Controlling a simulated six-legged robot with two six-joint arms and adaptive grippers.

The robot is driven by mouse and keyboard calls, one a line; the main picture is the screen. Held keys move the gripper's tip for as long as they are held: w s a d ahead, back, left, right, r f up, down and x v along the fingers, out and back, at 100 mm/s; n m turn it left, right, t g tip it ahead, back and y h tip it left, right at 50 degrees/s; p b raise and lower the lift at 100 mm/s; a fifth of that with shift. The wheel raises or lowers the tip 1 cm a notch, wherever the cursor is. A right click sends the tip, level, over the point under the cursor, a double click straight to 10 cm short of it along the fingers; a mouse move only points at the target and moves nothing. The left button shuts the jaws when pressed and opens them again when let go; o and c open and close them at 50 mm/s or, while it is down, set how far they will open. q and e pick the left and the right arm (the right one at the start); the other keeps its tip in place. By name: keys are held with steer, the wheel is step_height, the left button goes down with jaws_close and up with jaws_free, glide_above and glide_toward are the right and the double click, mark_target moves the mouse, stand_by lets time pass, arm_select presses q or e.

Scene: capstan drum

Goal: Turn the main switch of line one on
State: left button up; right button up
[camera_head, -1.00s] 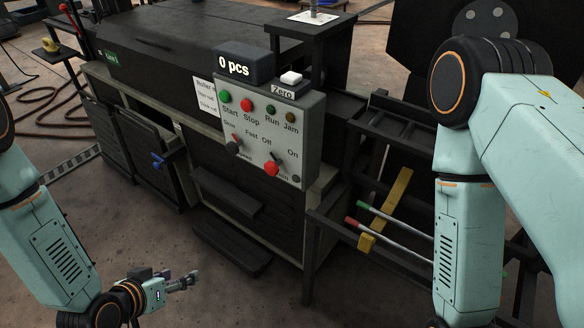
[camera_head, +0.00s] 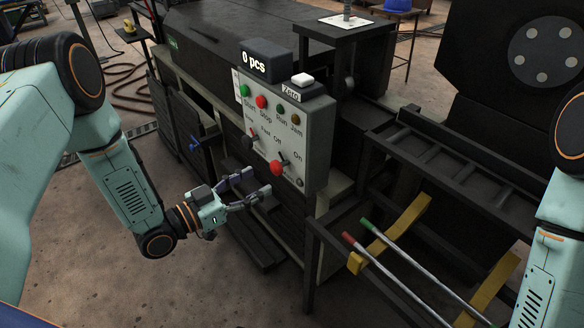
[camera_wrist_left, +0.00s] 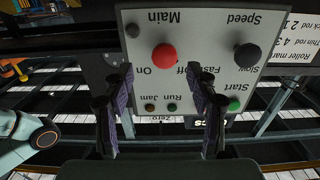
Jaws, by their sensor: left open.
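The main switch (camera_head: 277,167) is a red rotary knob low on the grey control panel (camera_head: 318,150), between the labels "Off" and "On". It also shows in the left wrist view as a red knob (camera_wrist_left: 164,57), upside down, by the label "Main". My left gripper (camera_head: 256,182) is open and empty, in front of the panel and below and left of the red knob in the head view. In the left wrist view the two fingers (camera_wrist_left: 160,84) stand apart, with the knob beyond their tips and between them. I cannot tell which way the switch points.
The black speed knob (camera_head: 248,142) sits left of the red knob. Green start (camera_head: 244,90) and red stop (camera_head: 261,102) buttons lie above. A display (camera_head: 264,62) reads "0 pcs". A rack with rods (camera_head: 400,255) stands at right. My right arm shows at the right edge.

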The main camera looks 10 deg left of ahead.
mark_target(273, 170)
arm_select(q)
steer(key=b+x, duration=0.2)
steer(key=x, duration=0.3)
steer(key=shift+w+a+r, duration=0.1)
steer(key=shift+w+a, duration=0.05)
steer(key=shift+w, duration=0.15)
steer(key=shift+w+d+b, duration=0.25)
steer(key=shift+w+b, duration=0.1)
steer(key=shift+w, duration=0.25)
steer(key=shift+w+d+r, duration=0.1)
steer(key=shift+w+d, duration=0.1)
steer(key=shift+d, duration=0.15)
steer(key=shift+a, duration=0.1)
steer(key=shift+c, duration=1.2)
steer(key=c, duration=0.9)
